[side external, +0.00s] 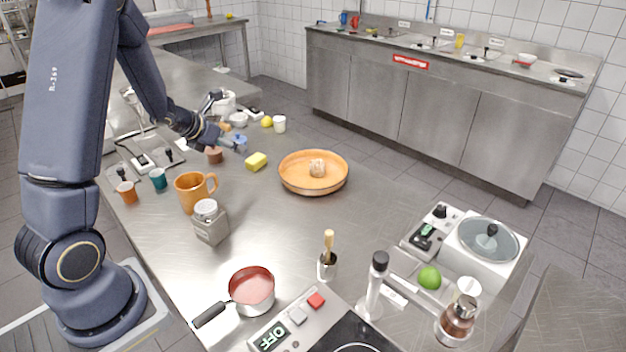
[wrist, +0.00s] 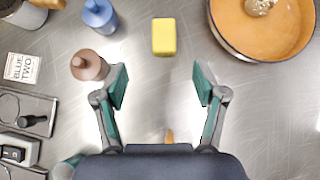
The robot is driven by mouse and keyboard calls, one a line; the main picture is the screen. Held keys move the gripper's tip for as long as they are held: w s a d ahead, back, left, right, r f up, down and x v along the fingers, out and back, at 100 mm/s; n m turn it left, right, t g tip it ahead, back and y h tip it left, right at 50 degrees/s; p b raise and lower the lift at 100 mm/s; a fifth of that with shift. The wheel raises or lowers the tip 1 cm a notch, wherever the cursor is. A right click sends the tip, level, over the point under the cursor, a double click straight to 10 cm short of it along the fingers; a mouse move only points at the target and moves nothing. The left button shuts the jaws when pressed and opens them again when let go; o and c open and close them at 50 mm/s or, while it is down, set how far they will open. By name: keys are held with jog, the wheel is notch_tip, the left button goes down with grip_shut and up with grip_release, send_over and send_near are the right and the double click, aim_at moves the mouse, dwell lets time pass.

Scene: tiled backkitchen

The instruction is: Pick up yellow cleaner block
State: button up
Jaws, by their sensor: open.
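The yellow cleaner block (side external: 256,161) lies on the steel counter, left of the orange pan in the side external view. In the wrist view the yellow block (wrist: 164,37) is upper centre, fully visible, with nothing touching it. My gripper (wrist: 160,84) is open and empty, its two teal fingertips wide apart. The block lies beyond the fingertips, roughly in line with the gap between them. In the side external view my gripper (side external: 236,146) is above the counter, up and left of the block.
A wide orange pan (side external: 313,173) holding a round lump stands right of the block. An orange mug (side external: 192,192) stands nearer the front. Bare counter surrounds the block.

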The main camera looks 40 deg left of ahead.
aim_at(256, 158)
jog(key=x, duration=0.7)
jog(key=shift+w, duration=0.15)
jog(key=x, duration=0.5)
jog(key=shift+d+f, duration=0.2)
jog(key=shift+d, duration=0.05)
jog(key=c, duration=1.3)
jog(key=shift+r, duration=0.15)
